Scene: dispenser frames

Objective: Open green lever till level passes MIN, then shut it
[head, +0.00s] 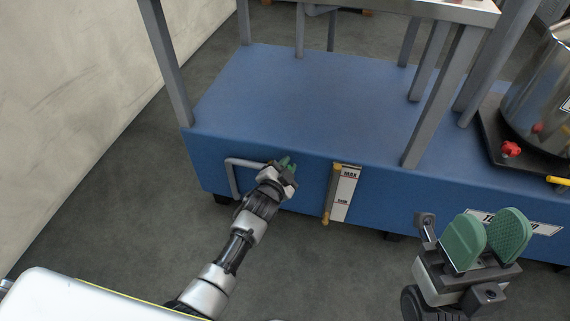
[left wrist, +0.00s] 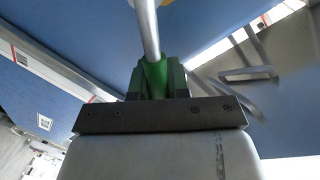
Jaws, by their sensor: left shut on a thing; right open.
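My left gripper (head: 286,166) is at the blue front panel, between a grey U-shaped handle and the level gauge. In the left wrist view it (left wrist: 155,80) is shut around the end of a silver rod (left wrist: 147,30), which I take to be the lever. Green pads and any green grip on the lever cannot be told apart. The gauge (head: 345,190) has a white plate marked MAX above and MIN below, with a narrow tube (head: 331,195) on its left; its level cannot be read. My right gripper (head: 488,240) is open and empty, with green pads, in front of the panel.
The grey handle (head: 234,178) sticks out left of my left gripper. Grey posts (head: 440,90) rise from the blue base (head: 300,90). A steel pot (head: 545,85) with a red knob (head: 510,149) stands at right. A pale wall (head: 80,90) is at left.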

